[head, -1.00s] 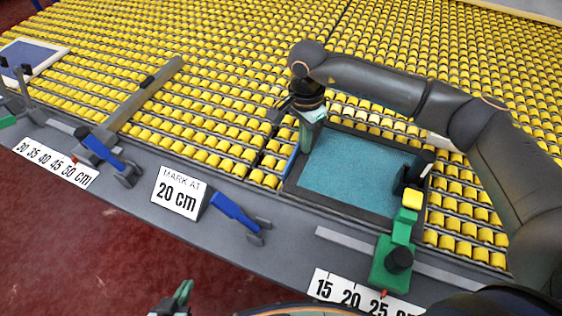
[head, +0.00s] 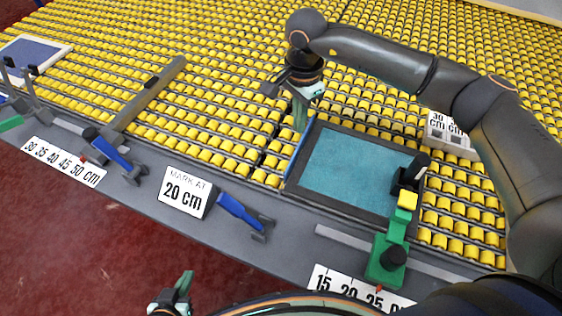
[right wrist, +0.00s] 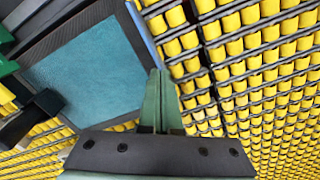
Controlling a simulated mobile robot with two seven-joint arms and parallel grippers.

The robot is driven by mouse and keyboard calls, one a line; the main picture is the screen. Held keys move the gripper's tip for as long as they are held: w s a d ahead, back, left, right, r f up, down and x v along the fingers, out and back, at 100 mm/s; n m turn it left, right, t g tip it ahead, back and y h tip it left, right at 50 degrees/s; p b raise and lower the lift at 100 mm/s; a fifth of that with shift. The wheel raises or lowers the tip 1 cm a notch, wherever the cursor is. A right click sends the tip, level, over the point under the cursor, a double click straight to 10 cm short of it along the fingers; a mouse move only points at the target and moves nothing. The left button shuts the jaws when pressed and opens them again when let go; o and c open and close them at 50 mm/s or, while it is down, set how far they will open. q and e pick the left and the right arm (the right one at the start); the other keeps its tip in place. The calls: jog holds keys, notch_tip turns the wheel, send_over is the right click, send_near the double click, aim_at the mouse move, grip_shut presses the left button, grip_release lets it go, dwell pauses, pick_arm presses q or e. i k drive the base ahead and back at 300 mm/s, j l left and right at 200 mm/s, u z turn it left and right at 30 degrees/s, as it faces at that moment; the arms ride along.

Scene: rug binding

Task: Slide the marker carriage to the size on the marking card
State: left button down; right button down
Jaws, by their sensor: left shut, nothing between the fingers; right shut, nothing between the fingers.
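The green marker carriage (head: 385,262) with its black knob sits on the grey rail along the front ledge. Its red pointer stands at about 25 on the size scale (head: 347,286). The marking card (head: 184,191) reads "MARK AT 20 cm". My right gripper (head: 299,125) is shut and empty over the left edge of the blue rug (head: 350,170), well away from the carriage. Its closed fingers show beside the rug in the right wrist view (right wrist: 157,80). My left gripper (head: 184,283) is shut and empty at the bottom edge, in front of the ledge.
Blue clamp levers (head: 240,212) and a second scale (head: 62,163) lie along the ledge. A yellow-topped green arm with a black head (head: 407,200) rises behind the carriage. A white labelled box (head: 449,138) stands right of the rug. Yellow rollers fill the table.

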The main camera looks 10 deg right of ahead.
aim_at(386, 263)
jog(key=k, duration=1)
